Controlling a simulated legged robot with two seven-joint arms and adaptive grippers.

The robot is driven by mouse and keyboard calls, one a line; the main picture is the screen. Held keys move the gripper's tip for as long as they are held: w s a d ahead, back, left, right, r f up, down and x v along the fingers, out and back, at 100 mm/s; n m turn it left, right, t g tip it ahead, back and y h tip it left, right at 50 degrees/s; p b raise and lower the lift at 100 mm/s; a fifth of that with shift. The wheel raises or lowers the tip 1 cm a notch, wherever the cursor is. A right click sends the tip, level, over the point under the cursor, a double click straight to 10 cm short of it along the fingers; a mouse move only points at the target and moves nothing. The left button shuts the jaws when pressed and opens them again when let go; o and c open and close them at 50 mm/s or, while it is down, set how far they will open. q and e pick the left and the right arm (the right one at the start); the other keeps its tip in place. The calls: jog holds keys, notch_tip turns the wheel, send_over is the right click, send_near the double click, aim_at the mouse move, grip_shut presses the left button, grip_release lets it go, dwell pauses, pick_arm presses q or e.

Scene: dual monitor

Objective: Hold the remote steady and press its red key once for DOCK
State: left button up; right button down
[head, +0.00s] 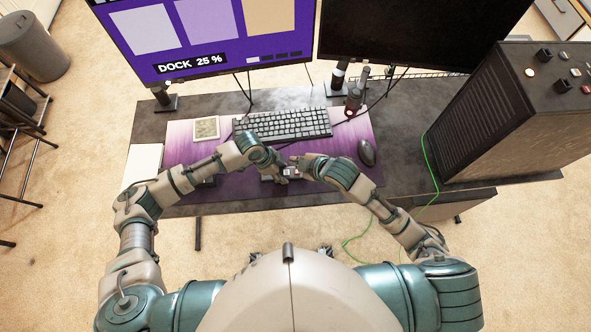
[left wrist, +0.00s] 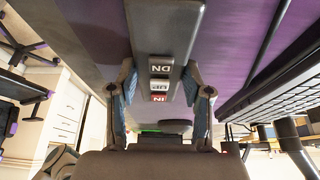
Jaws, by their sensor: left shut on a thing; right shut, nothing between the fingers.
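The remote (head: 291,172) is a small grey box above the front of the desk mat. The left monitor (head: 215,50) reads "DOCK 25 %".
A keyboard (head: 283,124), a mouse (head: 367,152) and a pale square pad (head: 206,128) lie on the purple mat (head: 185,150). A dark right monitor (head: 420,30) stands behind. A black computer tower (head: 500,110) and a green cable (head: 431,165) are at right.

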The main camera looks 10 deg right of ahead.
dwell(0.3)
pick_arm(q)
jog(key=o, duration=1.3)
jog(key=shift+r, duration=0.1)
